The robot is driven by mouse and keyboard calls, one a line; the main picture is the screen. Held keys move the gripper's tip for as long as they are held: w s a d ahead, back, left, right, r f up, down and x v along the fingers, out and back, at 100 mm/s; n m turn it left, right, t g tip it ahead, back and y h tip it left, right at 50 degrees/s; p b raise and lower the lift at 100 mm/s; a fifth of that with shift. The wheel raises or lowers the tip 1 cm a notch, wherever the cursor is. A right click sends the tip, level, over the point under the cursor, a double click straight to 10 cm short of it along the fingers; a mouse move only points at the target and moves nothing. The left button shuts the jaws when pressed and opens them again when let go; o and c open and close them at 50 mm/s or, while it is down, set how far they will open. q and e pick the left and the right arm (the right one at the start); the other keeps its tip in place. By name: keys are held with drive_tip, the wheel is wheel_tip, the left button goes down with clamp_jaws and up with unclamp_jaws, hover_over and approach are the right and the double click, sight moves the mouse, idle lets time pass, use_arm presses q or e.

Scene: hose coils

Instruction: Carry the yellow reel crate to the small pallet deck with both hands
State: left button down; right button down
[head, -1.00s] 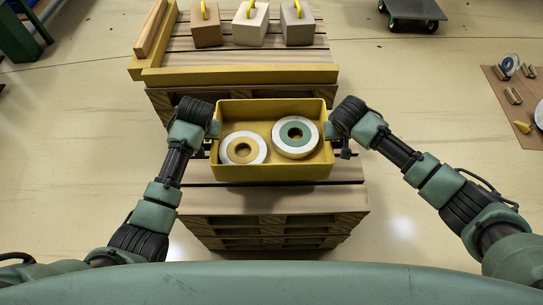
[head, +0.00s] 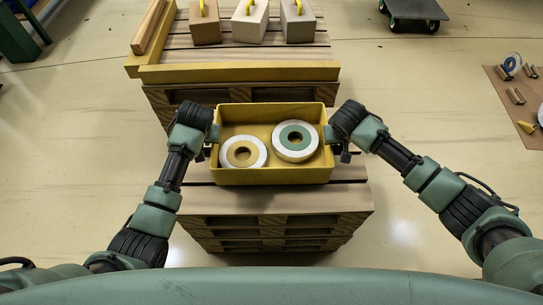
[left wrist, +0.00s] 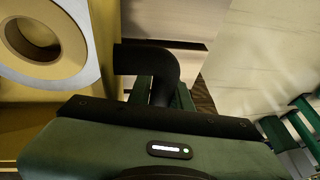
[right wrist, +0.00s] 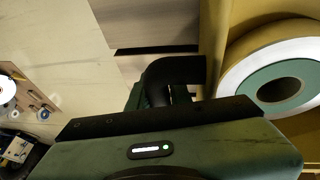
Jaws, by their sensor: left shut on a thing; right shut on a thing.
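The yellow reel crate (head: 272,176) is in the middle of the head view, over a stack of wooden pallets (head: 270,200). It holds a reel with a yellow core (head: 262,155) and a reel with a green core (head: 311,148). My left gripper (head: 214,134) is shut on the crate's left side, and my right gripper (head: 331,134) is shut on its right side. Black handles show at the jaws in the left wrist view (left wrist: 160,65) and the right wrist view (right wrist: 165,75). I cannot tell whether the crate touches the pallet top.
Behind the crate is a pallet with a yellow front border (head: 240,72), bearing several blocks with yellow handles (head: 250,22). A dark wheeled dolly (head: 415,10) stands at the back right. A brown board with parts (head: 515,100) lies at the right.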

use_arm(q)
drive_tip(key=shift+w+a+f+b, duration=0.1)
drive_tip(key=shift+w+f+b, duration=0.05)
drive_tip(key=shift+f+b, duration=0.25)
use_arm(e)
drive_tip(key=shift+w+f, duration=0.15)
drive_tip(key=shift+f, duration=0.25)
use_arm(q)
drive_tip(key=c, duration=1.6)
unclamp_jaws()
drive_tip(key=shift+f, duration=0.2)
use_arm(e)
drive_tip(key=c, duration=1.6)
unclamp_jaws()
drive_tip(key=shift+d+f, duration=0.1)
drive_tip(key=shift+f, duration=0.1)
use_arm(q)
drive_tip(key=o, duration=0.3)
drive_tip(key=shift+s+r, duration=0.1)
drive_tip(key=shift+s, duration=0.1)
use_arm(e)
drive_tip(key=o, duration=0.3)
drive_tip(key=shift+s+r, duration=0.1)
drive_tip(key=shift+s, duration=0.15)
use_arm(q)
drive_tip(key=shift+r, duration=0.1)
drive_tip(key=shift+r, duration=0.1)
use_arm(e)
drive_tip(key=shift+r, duration=0.2)
